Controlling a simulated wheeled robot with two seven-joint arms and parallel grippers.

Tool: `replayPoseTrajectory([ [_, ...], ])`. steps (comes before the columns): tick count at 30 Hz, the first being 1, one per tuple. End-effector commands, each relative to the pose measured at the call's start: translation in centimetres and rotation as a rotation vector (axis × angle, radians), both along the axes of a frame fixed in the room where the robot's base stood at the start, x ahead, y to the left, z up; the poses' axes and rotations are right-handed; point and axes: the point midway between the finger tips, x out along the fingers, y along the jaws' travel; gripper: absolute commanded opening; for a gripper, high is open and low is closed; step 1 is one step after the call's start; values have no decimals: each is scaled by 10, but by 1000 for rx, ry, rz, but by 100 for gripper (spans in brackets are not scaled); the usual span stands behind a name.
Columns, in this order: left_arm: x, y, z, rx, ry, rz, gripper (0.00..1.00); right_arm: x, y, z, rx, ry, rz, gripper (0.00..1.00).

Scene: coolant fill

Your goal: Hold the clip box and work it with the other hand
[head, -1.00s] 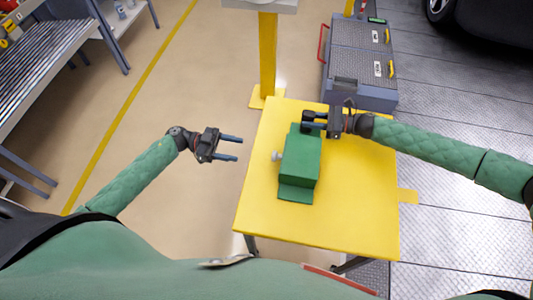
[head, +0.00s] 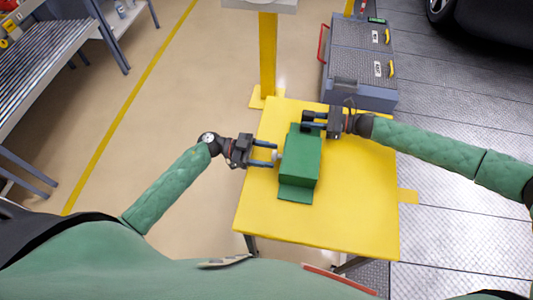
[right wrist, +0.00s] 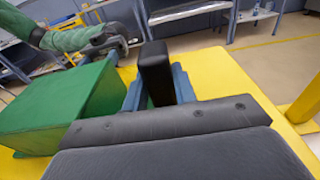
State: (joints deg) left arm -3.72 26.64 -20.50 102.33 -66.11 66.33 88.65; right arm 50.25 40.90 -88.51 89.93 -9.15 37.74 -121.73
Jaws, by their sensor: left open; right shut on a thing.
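The green clip box (head: 301,158) sits on the yellow table (head: 350,215), with a flat green flange at its near end. A small pale knob (head: 277,155) sticks out of its left side. My right gripper (head: 308,121) is shut on a black handle at the box's far end. In the right wrist view the black handle (right wrist: 156,72) stands between the fingers, with the green box (right wrist: 62,105) at left. My left gripper (head: 274,154) is open at the box's left side, its fingers around or just beside the knob; I cannot tell whether they touch it.
A grey tool chest (head: 360,60) with a red handle stands behind the table. A yellow post (head: 267,55) rises at the table's far left. A grey bench (head: 45,60) is at far left. The table's near and right parts are clear.

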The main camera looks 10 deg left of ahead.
Motion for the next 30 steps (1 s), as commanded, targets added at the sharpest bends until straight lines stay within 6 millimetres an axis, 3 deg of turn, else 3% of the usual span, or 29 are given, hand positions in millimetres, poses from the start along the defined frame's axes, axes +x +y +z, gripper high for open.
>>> replayPoseTrajectory([
  [5, 0, 0, 0, 0, 0, 0, 54, 0, 0, -1, -1, 1, 0, 9],
  [14, 0, 0, 0, 0, 0, 0, 0, 0, 0, -1, -1, 1, 0, 9],
  [20, 0, 6, 0, 1, 0, 0, 0, 0, 0, -1, -1, 1, 0, 9],
  [30, 0, 55, -2, 5, 1, 0, 0, 0, 0, -1, -1, 1, 0, 9],
])
